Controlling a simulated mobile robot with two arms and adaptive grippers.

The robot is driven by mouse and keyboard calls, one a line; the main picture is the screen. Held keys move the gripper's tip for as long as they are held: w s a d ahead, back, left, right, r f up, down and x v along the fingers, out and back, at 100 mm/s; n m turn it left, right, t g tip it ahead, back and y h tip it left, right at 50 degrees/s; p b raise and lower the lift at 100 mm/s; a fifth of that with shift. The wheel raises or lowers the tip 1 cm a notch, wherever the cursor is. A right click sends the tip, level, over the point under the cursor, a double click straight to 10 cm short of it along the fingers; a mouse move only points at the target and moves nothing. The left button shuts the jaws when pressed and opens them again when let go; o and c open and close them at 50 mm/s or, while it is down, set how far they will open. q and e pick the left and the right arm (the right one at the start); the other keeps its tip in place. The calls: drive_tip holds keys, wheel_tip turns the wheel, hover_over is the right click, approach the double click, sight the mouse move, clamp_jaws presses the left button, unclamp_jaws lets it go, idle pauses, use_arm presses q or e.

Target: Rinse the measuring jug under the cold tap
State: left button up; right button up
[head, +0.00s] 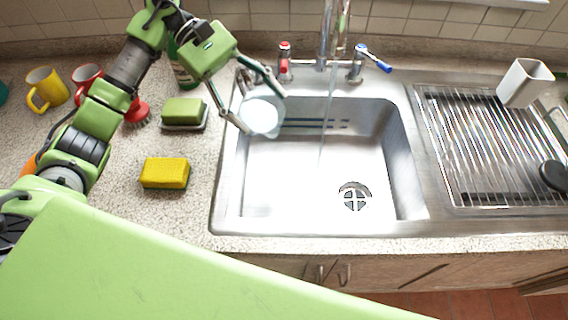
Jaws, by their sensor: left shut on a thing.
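My left gripper (264,113) is shut on the measuring jug (262,118), a pale, translucent round vessel. It holds the jug above the left back corner of the sink basin (280,190), left of the spout. The cold tap (374,59) has a blue lever that points out to the right. A thin, faint stream of water (328,110) seems to fall from the spout (333,35) into the basin. The jug is apart from this stream. The hot tap (285,62) with red marks stands left of the spout. My right gripper is not in view.
A yellow sponge (165,173), a green sponge (183,110) on a dish, a red brush (138,112) and yellow (46,88) and red (86,76) mugs stand left of the sink. A white container (525,83) stands by the ridged drainer (480,150) at right.

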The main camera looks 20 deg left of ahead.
use_arm(q)
drive_tip(key=shift+s+d+f+t+y+p, duration=0.2)
drive_tip(key=shift+s+d+t+y+p, duration=0.15)
drive_tip(key=shift+p, duration=0.25)
drive_tip(key=shift+s+d+f+t+y+p, duration=0.15)
drive_tip(key=shift+s+d+t+y+p, duration=0.15)
drive_tip(key=shift+p, duration=0.2)
drive_tip(key=shift+s+d+f+m+t+y+p, duration=0.25)
drive_tip(key=shift+f+t+y+p, duration=0.2)
drive_tip(key=shift+y+p, duration=0.3)
drive_tip(key=shift+s+d+f+m+t+y+p, duration=0.2)
drive_tip(key=shift+f+m+t+y+p, duration=0.2)
drive_tip(key=shift+y+p, duration=0.25)
idle(2.2)
drive_tip(key=shift+s+d+r+t+y+p, duration=0.2)
drive_tip(key=shift+s+d+t+y+p, duration=0.25)
drive_tip(key=shift+p, duration=0.7)
idle(0.4)
drive_tip(key=shift+s+d+r+m+t+y+b, duration=0.1)
drive_tip(key=shift+s+d+m+t+y+b, duration=0.15)
drive_tip(key=shift+s+d+t+y+b, duration=0.4)
